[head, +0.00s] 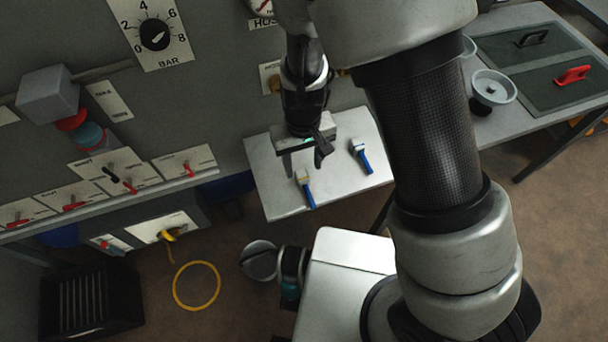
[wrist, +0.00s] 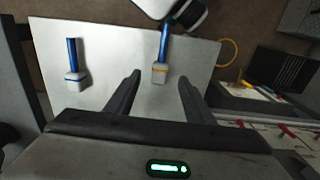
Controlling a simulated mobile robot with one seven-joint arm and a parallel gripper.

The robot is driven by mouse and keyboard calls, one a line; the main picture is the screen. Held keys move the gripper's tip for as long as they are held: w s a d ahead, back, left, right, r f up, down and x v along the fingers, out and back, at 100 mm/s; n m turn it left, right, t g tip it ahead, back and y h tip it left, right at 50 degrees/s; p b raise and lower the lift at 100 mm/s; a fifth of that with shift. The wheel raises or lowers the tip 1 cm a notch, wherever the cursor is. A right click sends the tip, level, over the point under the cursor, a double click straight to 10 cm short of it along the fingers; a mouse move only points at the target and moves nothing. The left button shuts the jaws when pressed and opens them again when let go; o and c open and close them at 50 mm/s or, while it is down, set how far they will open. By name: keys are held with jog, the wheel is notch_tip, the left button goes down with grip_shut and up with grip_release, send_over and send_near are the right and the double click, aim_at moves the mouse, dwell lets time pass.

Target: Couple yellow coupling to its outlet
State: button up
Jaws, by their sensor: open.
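A pale coupling with a yellow band (head: 303,177) and a blue tail lies on the light shelf (head: 270,195). It also shows in the wrist view (wrist: 160,72), lined up between the fingertips. My gripper (head: 304,161) is open and empty, pointing down over the shelf near this coupling; it also shows in the wrist view (wrist: 159,80). The height gap is hard to judge. A second coupling with a blue band (head: 357,147) lies to the right on the same shelf, and in the wrist view (wrist: 75,78) it is left of the fingers. I cannot tell which fitting is the yellow outlet.
A grey panel with a dial (head: 155,34) and several red-handled switches (head: 74,205) stands behind and left. A brass fitting (head: 274,83) is partly hidden behind my arm. A yellow hose loop (head: 196,286) lies on the floor. A table (head: 515,120) stands at right.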

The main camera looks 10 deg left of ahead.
aim_at(303, 178)
jog(key=shift+f, duration=0.65)
jog(key=shift+f, duration=0.1)
notch_tip(303, 178, down, 5)
jog(key=shift+b, duration=0.3)
jog(key=c, duration=1)
